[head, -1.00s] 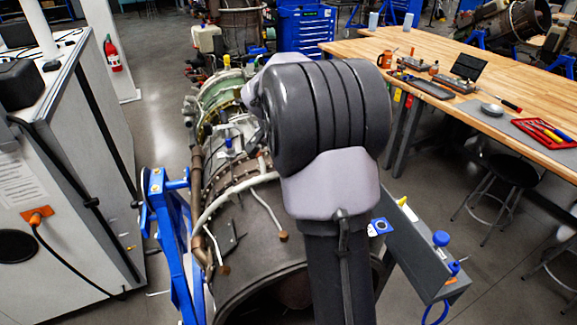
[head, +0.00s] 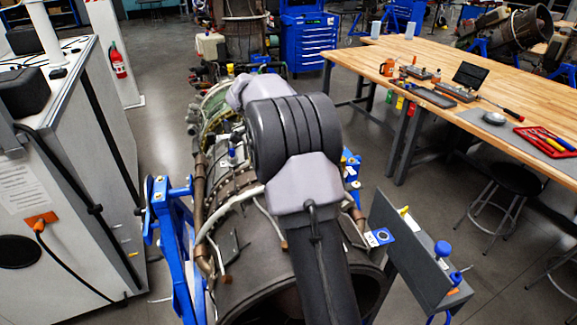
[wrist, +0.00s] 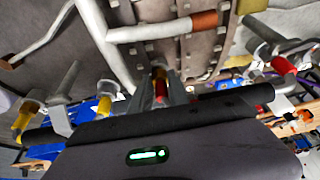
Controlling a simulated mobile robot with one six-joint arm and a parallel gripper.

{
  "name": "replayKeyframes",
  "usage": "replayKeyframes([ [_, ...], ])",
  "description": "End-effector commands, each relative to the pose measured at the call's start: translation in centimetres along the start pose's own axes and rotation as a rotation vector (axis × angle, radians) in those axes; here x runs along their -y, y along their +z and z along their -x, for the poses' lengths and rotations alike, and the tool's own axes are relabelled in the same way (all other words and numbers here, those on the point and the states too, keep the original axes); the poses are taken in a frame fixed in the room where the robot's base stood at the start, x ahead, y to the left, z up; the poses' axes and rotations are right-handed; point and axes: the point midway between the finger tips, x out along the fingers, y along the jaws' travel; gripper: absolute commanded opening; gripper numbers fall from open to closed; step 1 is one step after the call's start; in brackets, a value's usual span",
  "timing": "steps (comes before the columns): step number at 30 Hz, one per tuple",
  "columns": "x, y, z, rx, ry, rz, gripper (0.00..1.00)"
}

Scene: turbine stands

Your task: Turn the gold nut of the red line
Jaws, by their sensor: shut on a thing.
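In the wrist view, my gripper (wrist: 160,80) is below the underside of the turbine casing. Its grey fingers stand on both sides of a short line with a red sleeve (wrist: 161,92). A gold nut (wrist: 158,72) sits just above the red sleeve, between the fingertips, and the jaws are shut on it. The exact contact is small and partly hidden by the fingers. In the head view, my arm covers the gripper and the nut; the turbine (head: 255,255) shows around it.
In the wrist view, yellow-sleeved fittings (wrist: 103,103) stand to the left and another red-sleeved fitting (wrist: 284,66) to the right. Pale pipes (wrist: 105,45) run close above. In the head view, a blue stand (head: 180,240), a grey panel (head: 410,255) and a wooden workbench (head: 430,70) flank the turbine.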

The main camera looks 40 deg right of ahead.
Motion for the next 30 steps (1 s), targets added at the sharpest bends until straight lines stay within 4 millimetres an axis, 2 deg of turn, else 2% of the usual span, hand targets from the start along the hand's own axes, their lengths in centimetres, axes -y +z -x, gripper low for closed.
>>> replayKeyframes([
  [21, 0.06, 0.04, -0.02, 0.001, 0.024, -0.057, 0.0],
  [22, 0.06, 0.04, -0.02, 0.001, 0.024, -0.057, 0.27],
  [24, 0.07, 0.03, -0.02, 0.001, 0.024, -0.057, 0.41],
  [25, 0.07, 0.03, -0.02, 0.001, 0.024, -0.057, 0.44],
  [30, 0.06, 0.02, -0.02, 0.001, 0.024, -0.057, 0.44],
])
